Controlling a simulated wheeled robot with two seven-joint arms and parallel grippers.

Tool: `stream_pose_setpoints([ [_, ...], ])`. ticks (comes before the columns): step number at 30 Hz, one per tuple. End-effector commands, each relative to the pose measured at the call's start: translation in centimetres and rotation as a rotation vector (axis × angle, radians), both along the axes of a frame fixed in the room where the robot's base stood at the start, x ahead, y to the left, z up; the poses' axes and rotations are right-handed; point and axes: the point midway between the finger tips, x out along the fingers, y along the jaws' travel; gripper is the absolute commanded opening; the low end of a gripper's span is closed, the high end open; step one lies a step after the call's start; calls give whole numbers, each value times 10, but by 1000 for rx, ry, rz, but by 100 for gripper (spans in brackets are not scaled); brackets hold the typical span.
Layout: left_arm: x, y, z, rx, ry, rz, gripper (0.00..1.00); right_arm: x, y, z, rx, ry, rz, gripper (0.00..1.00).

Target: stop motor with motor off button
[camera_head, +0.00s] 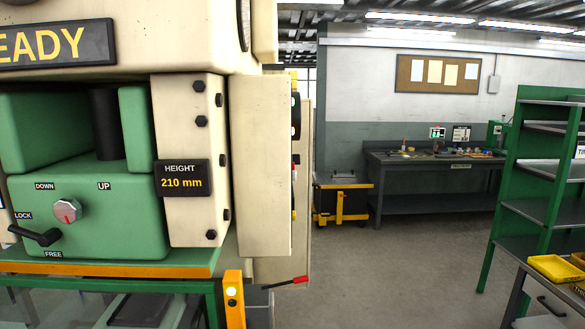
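The stamping press (262,160) fills the left side, a cream and green machine. On the right edge of its cream column I see narrow slivers of controls (295,115), black, white, red and yellow, seen almost edge-on. I cannot tell which of them, if any, is the motor off button. A display at the top left (55,44) shows yellow letters ending in "EADY". Neither of my grippers is in view.
A height display (182,182) reads 210 mm, above a knob (67,210) and black lock lever (36,236). A red-tipped lever (288,283) juts out low. A yellow-framed cart (342,205), workbench (440,162) and green shelf (540,190) stand beyond. The middle floor is clear.

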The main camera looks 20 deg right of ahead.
Motion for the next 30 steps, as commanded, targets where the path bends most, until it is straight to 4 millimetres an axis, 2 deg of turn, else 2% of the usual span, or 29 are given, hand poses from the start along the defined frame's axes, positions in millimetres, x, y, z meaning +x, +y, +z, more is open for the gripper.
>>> stream_pose_setpoints([
  [1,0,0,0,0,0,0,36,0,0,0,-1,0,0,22],
  [6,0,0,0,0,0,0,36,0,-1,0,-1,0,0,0],
  [30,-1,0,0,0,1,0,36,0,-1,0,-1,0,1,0],
])
